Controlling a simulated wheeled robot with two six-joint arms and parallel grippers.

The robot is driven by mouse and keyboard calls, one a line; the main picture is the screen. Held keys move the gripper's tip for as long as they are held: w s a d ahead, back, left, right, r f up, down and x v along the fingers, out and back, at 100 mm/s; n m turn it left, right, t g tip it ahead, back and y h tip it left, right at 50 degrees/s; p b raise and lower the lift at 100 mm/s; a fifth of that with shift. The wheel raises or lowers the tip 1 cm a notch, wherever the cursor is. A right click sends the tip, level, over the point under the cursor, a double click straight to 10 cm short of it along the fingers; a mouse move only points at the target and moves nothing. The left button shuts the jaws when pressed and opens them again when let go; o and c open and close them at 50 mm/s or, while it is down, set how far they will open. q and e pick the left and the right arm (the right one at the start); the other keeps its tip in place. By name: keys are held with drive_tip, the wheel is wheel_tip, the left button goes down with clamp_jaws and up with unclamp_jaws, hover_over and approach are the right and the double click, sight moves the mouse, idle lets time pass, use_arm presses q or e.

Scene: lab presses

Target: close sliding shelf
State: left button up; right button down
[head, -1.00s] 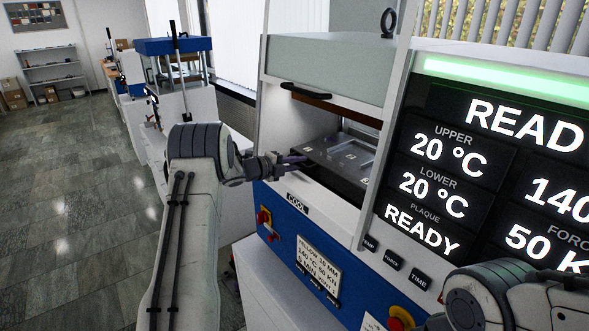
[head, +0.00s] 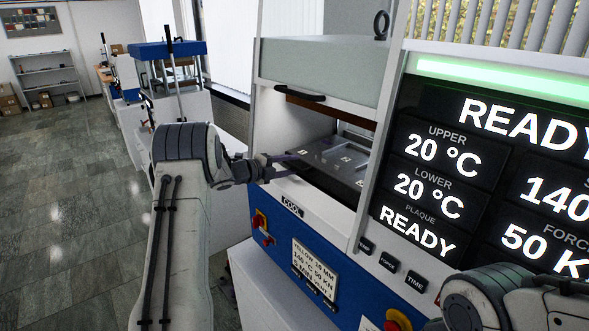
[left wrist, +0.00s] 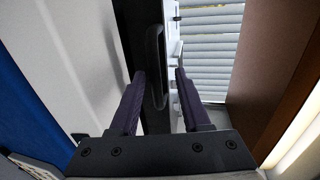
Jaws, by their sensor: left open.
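The sliding shelf (head: 318,166), a dark flat plate with small light marks, sits in the lower opening of the white and blue press, its front edge toward my left gripper. My left gripper (head: 284,159) is at that front edge. In the left wrist view my left gripper (left wrist: 160,74) is open, its two dark purple fingers apart. A black bar handle (left wrist: 156,62) on a dark face shows between the fingertips. I cannot tell whether the fingers touch it. Only my right arm shows, at the bottom right; its gripper is out of the picture.
The hood (head: 325,68) with a black handle is above the opening. The display panel (head: 490,170) stands to the right, reading READY. The blue front panel (head: 300,240) with red and yellow switches is below. Another press (head: 172,65) stands behind left; the floor at left is clear.

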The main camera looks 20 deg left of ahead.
use_arm(q)
drive_tip(key=b+v, duration=0.2)
drive_tip(key=v, duration=0.6)
drive_tip(key=shift+s+a+f+b, duration=0.2)
drive_tip(key=shift+s+f+b, duration=0.05)
drive_tip(key=shift+s+b, duration=0.2)
